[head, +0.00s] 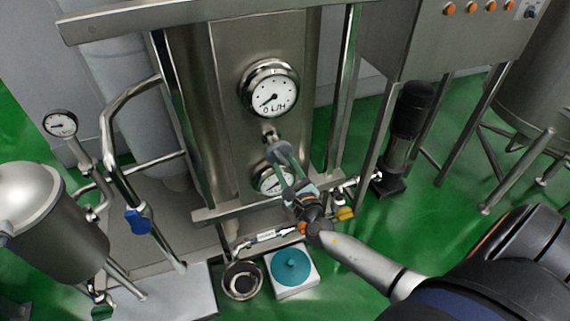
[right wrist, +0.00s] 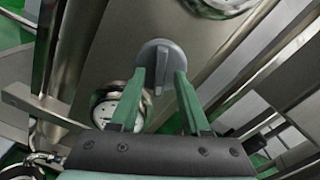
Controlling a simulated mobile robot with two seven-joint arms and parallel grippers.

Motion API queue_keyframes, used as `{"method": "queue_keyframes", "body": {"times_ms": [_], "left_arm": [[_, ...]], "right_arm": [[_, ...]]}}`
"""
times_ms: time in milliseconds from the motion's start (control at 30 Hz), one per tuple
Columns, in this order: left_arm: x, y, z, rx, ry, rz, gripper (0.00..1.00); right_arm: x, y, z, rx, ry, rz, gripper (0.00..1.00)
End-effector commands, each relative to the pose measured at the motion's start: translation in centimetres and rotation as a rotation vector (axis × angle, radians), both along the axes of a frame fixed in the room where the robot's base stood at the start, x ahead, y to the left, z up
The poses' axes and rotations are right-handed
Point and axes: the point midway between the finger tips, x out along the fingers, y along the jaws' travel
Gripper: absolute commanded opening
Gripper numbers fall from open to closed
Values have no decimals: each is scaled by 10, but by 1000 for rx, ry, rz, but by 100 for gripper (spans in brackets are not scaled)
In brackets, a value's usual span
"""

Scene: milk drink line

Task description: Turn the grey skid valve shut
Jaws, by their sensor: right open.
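The grey skid valve (head: 278,148) is a round knob on the steel panel between two gauges. It also shows in the right wrist view (right wrist: 161,52), with a raised handle bar pointing towards the gripper. My right gripper (head: 284,170) reaches up to it from below right. In the right wrist view its two green fingers (right wrist: 160,75) are open, one on each side of the handle bar, with a gap on both sides. Whether the fingertips touch the knob's face I cannot tell. My left gripper is not in view.
A flow gauge (head: 270,88) sits above the valve and a smaller gauge (head: 272,181) below it, partly hidden by my gripper. Steel rails flank the panel. A blue-handled valve (head: 138,221) is at left, a yellow one (head: 344,213) at right.

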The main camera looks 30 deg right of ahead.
Motion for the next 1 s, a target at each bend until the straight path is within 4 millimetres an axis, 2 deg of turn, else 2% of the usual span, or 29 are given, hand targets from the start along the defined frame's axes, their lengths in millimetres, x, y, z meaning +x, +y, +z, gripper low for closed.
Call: {"method": "queue_keyframes", "body": {"times_ms": [100,400,800,1000], "left_arm": [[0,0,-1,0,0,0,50],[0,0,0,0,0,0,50],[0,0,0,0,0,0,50],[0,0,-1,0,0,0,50]], "right_arm": [[7,-1,0,1,0,0,46],[8,-2,0,1,0,0,46],[8,-2,0,0,0,0,1],[8,-2,0,0,0,0,0]]}}
